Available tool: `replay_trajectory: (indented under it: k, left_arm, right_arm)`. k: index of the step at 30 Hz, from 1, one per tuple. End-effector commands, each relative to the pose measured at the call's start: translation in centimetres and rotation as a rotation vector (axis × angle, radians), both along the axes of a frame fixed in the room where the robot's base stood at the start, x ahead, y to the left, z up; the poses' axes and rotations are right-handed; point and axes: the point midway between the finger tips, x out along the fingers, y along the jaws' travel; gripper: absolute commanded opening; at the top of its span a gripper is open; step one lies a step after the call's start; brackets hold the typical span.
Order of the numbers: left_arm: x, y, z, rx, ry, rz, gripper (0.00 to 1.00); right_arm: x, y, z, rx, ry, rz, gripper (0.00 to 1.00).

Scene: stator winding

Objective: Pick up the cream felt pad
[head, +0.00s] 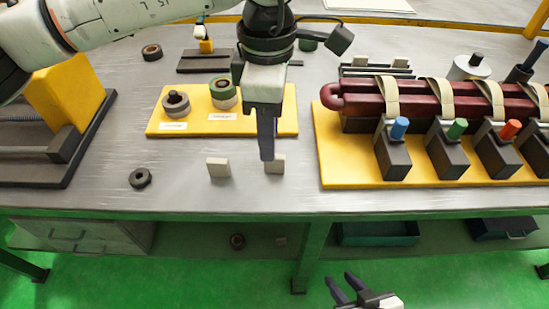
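Two small cream pads stand on the grey bench near its front edge. The left cream pad (218,167) is in the open. The right cream pad (279,164) is partly hidden by my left gripper (267,155), which points down with its fingertips in front of or at this pad. Its fingers line up in this view, so I cannot tell whether they are open, shut or touching the pad. My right gripper (340,289) is low in front of the bench, its two fingers apart with nothing between them.
A yellow board (284,126) with ring-shaped parts lies behind the pads. At the right, a yellow base (350,174) carries a dark red coil and dark clamps with coloured knobs. A dark ring (140,178) lies at the left. Clear bench surface surrounds the left pad.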

Motion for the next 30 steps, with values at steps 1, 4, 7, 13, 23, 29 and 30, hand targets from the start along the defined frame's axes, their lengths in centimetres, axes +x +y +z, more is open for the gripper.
replay_trajectory:
  k: [1, 4, 7, 13, 23, 29, 30]
  left_arm:
    - [0.0, 0.0, -0.7, 0.001, 0.002, 0.0, 0.33]
    - [0.0, -0.1, -1.6, -0.001, 0.002, 0.0, 0.33]
    - [0.0, -0.4, -2.7, -0.001, 0.002, 0.0, 0.33]
    - [0.1, -0.9, -5.7, -0.003, 0.003, -0.001, 0.33]
    - [0.2, -0.9, -6.6, -0.003, 0.0, -0.001, 0.33]
    - [0.2, -0.9, -6.6, -0.003, 0.0, -0.001, 0.01]
    - [0.2, -0.9, -6.6, -0.003, 0.0, -0.001, 0.0]
  right_arm:
    - [-0.1, 0.0, 0.0, 0.0, 0.001, -0.001, 0.31]
    - [-0.1, 0.0, 0.1, 0.0, 0.002, -0.001, 0.31]
    - [-0.1, -0.1, 0.3, 0.0, 0.002, -0.002, 0.31]
    - [-0.1, -0.3, 0.6, 0.001, -0.001, -0.006, 0.31]
    - [-0.1, -0.4, 0.5, -0.001, 0.001, -0.009, 0.31]
    - [-0.2, -0.4, 0.5, -0.001, 0.003, -0.008, 0.31]
    - [-0.2, -0.4, 0.4, -0.001, 0.004, -0.008, 0.31]
